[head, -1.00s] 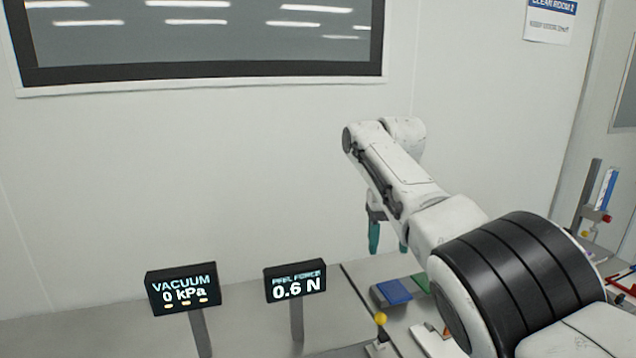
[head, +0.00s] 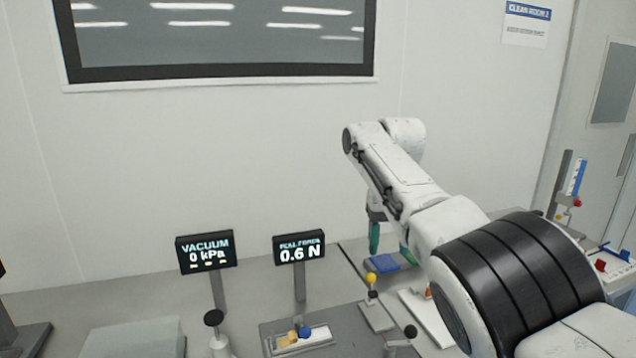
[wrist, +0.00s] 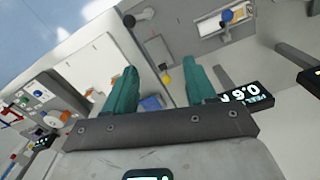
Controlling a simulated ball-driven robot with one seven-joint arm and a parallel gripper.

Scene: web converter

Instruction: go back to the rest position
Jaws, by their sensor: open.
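My gripper (head: 389,240) hangs from my raised arm above the bench on the right side of the head view. Its two green fingers are apart, with nothing between them. In the wrist view my gripper (wrist: 162,92) also shows open and empty, with the bench beyond the fingertips. A blue pad (head: 396,262) lies on the bench below and beside the fingers. Part of my gripper's mount is hidden behind my own arm in the head view.
A vacuum display (head: 206,251) reads 0 kPa and a peel force display (head: 299,247) reads 0.6 N. A yellow-knobbed lever (head: 371,279), a black-knobbed post (head: 214,319) and a tray (head: 275,343) with small parts stand in front. A wall rises behind the bench.

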